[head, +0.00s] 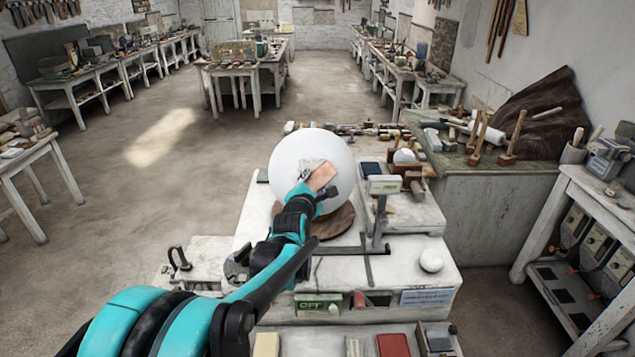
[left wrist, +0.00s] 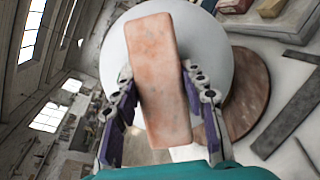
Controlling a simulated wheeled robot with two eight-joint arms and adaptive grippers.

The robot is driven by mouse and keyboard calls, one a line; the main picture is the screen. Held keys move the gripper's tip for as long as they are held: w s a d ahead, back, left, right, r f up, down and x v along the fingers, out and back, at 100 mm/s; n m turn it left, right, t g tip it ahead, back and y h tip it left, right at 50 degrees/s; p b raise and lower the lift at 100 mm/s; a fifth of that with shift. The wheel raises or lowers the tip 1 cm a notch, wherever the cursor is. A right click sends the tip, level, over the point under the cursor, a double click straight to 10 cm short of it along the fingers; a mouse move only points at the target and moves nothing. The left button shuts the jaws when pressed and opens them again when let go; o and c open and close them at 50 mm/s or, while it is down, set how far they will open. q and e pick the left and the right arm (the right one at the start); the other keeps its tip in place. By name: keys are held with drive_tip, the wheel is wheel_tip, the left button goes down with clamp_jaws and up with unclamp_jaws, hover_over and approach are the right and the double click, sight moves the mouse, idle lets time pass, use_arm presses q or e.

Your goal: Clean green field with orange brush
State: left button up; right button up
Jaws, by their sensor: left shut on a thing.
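A large white plaster sphere (head: 290,155) rests on a round brown wooden base (head: 335,224) on the white work stand. My left gripper (head: 305,192) is in front of the sphere, shut on a pinkish-orange block (head: 322,176), which looks like the orange brush. In the left wrist view the block (left wrist: 160,80) sits between both fingers, across the sphere (left wrist: 222,75). I cannot tell whether it touches the sphere. A small greyish patch (head: 311,164) shows beside the block; I make out no clear green field on the sphere. My block and arm hide part of its front.
A scale-like device with a small display (head: 384,185) stands right of the sphere. A small white ball (head: 431,260) lies at the stand's right front. Mallets (head: 512,135) and tools crowd the bench at right. The floor (head: 120,220) at left is open.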

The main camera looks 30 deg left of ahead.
sight(324, 175)
use_arm(q)
drive_tip(key=shift+s+a+f, duration=0.2)
drive_tip(key=shift+f, duration=0.05)
drive_tip(key=shift+w+d+r+p, duration=0.3)
drive_tip(key=shift+w+d+r, duration=0.15)
drive_tip(key=shift+w+r, duration=0.15)
drive_tip(key=shift+w+d+r+p, duration=0.25)
drive_tip(key=shift+w+d+r, duration=0.2)
drive_tip(key=shift+w, duration=0.2)
drive_tip(key=shift+w+d+r, duration=0.1)
drive_tip(key=shift+w+r, duration=0.1)
drive_tip(key=shift+w, duration=0.15)
drive_tip(key=shift+s+a+f+b, duration=0.5)
drive_tip(key=shift+s+f, duration=0.15)
drive_tip(key=shift+s, duration=0.2)
drive_tip(key=shift+s+a+f+b, duration=0.35)
drive_tip(key=shift+s+a+f, duration=0.2)
drive_tip(key=shift+s, duration=0.25)
drive_tip(key=shift+w, duration=0.1)
